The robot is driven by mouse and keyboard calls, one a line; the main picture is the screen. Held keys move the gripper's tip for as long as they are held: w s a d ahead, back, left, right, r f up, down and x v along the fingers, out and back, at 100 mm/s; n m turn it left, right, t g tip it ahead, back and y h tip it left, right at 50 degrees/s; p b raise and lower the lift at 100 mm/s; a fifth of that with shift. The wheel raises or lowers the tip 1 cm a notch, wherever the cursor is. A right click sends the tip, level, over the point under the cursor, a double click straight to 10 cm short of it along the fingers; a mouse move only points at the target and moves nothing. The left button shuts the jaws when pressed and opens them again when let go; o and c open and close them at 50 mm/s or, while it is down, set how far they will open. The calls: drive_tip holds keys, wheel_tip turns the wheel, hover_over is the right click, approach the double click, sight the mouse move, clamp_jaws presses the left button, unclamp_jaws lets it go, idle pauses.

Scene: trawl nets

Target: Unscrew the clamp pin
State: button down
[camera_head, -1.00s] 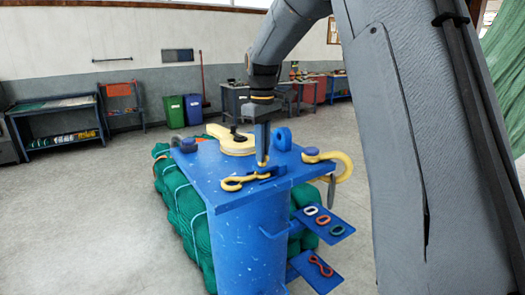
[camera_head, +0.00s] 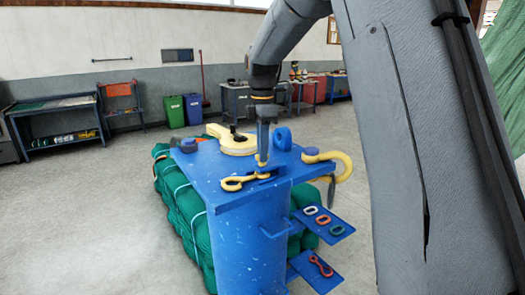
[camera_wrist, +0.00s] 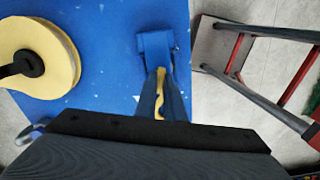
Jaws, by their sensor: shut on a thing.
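My gripper (camera_head: 262,162) points straight down over the blue stand's top (camera_head: 222,178). It is shut on a small yellow piece (camera_wrist: 160,82), seemingly the clamp pin, between its fingers in the wrist view. The fingers hide most of it, so I cannot tell how far it is threaded.
A yellow block with a black knob (camera_head: 236,143) sits behind left. A blue eye (camera_head: 282,138) stands behind right, and a big yellow hook (camera_head: 342,162) hangs at the right edge. Side shelves hold coloured links (camera_head: 323,220) and a red link (camera_head: 320,265). Green netting (camera_head: 180,210) lies beside the stand.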

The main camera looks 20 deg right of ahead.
drive_tip(key=n, duration=0.4)
drive_tip(key=shift+s+f+n, duration=0.15)
drive_tip(key=shift+f+n, duration=0.1)
drive_tip(key=shift+n, duration=2.35)
drive_tip(key=c, duration=1.9)
unclamp_jaws()
drive_tip(key=shift+o, duration=0.2)
drive_tip(key=shift+r, duration=0.25)
drive_tip(key=shift+w+r, duration=0.2)
drive_tip(key=shift+r, duration=0.15)
drive_tip(key=shift+s+r+b, duration=0.1)
drive_tip(key=shift+r+b, duration=1.45)
drive_tip(key=shift+r, duration=1.85)
